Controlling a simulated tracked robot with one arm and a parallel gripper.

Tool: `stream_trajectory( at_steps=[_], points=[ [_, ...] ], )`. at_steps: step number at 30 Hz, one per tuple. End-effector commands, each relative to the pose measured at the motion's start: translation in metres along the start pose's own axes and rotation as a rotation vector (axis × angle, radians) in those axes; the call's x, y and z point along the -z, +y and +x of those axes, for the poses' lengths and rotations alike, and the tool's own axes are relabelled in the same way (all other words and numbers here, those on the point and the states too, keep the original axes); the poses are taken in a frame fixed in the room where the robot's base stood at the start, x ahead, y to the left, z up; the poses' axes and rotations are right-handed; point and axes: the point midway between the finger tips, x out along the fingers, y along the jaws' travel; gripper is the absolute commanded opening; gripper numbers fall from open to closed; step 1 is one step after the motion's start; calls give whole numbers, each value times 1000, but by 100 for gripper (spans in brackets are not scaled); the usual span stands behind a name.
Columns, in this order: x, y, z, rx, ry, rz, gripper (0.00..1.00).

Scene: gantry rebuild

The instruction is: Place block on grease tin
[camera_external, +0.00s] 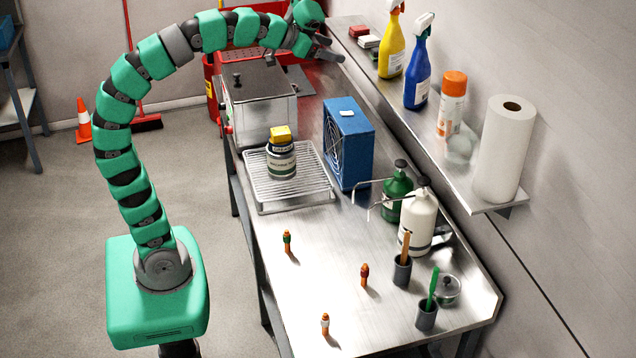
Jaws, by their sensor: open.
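A yellow block (281,133) sits on top of a round grease tin (281,162) with a pale label. The tin stands upright on a wire rack (309,187) on the steel bench. My gripper (331,48) is open, with nothing visible between its fingers. It is high at the back, apart from the block and tin, near the far end of the wall shelf.
A blue fan box (348,145) stands right of the rack, and a steel box (262,100) behind it. Pump bottles (417,219) and small orange figures (287,241) stand nearer. The wall shelf (470,185) holds spray bottles and a paper roll.

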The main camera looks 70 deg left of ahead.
Motion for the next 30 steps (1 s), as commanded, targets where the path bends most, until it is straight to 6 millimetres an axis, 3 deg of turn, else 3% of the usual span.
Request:
stream_trajectory(
  at_steps=[3, 9, 22, 26, 30],
  points=[
    [18, 29, -38, -47, 114, -34, 67],
    [33, 50, -74, -94, 220, -77, 67],
    [33, 52, -76, -101, 233, -85, 67],
    [22, 54, -71, -100, 232, -84, 67],
    [0, 56, -60, -100, 232, -84, 67]
  ],
)
